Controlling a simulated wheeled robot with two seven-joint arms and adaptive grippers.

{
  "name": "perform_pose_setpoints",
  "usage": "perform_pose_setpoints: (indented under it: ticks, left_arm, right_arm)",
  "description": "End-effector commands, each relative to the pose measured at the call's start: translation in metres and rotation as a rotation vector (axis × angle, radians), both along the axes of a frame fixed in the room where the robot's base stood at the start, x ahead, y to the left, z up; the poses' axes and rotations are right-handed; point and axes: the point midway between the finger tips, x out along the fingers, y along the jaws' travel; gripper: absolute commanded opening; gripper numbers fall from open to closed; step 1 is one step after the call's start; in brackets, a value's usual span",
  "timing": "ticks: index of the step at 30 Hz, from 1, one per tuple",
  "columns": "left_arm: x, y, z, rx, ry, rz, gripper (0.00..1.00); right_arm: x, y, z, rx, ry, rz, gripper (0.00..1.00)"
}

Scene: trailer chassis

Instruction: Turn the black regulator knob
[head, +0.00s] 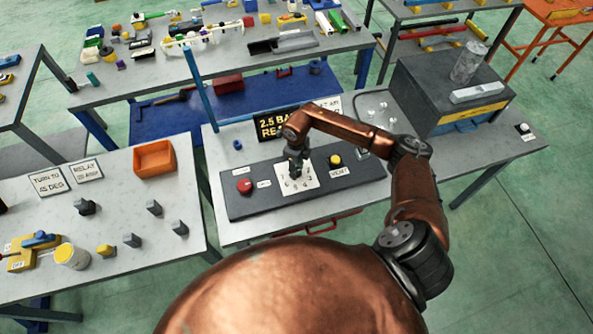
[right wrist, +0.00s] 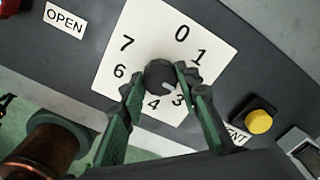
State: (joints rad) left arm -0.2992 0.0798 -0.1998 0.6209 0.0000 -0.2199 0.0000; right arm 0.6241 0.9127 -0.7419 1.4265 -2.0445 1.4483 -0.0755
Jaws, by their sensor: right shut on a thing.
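The black regulator knob (right wrist: 160,76) sits in the middle of a white dial plate (right wrist: 205,40) with printed numbers including 0, 1, 3, 4, 6 and 7. A pale mark on the knob points roughly towards the 3. My right gripper (right wrist: 160,82) has one finger on each side of the knob and is shut on it. In the head view my right gripper (head: 296,164) comes down over the dial plate (head: 309,182) and mostly hides the knob. My left gripper is in neither view.
The dial is on a dark panel (head: 350,172), between a red button (head: 244,187) and a yellow button (head: 335,160). A sign (head: 270,125) reading "2.5 BA..." stands behind, partly hidden by my arm. A grey box (head: 445,90) stands at the right.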

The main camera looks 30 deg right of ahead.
Motion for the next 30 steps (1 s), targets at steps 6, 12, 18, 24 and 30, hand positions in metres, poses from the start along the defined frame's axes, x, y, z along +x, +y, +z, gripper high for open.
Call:
perform_pose_setpoints:
  ticks: [6,12,18,24,30]
  left_arm:
    - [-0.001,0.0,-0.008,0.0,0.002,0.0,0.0]
    - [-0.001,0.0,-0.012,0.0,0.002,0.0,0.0]
    - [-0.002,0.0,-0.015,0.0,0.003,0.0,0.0]
    - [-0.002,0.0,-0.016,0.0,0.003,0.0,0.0]
    - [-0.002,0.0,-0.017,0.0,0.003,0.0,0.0]
  right_arm:
    - [0.0,0.0,-0.001,-0.001,-0.001,-0.206,0.05]
    - [0.0,-0.001,-0.001,-0.002,-0.001,-0.396,0.05]
    - [0.0,0.0,-0.001,-0.002,0.0,-0.585,0.05]
    - [0.0,-0.001,-0.001,-0.002,0.0,-0.775,0.05]
    - [0.0,-0.001,0.0,-0.003,0.0,-0.966,0.05]
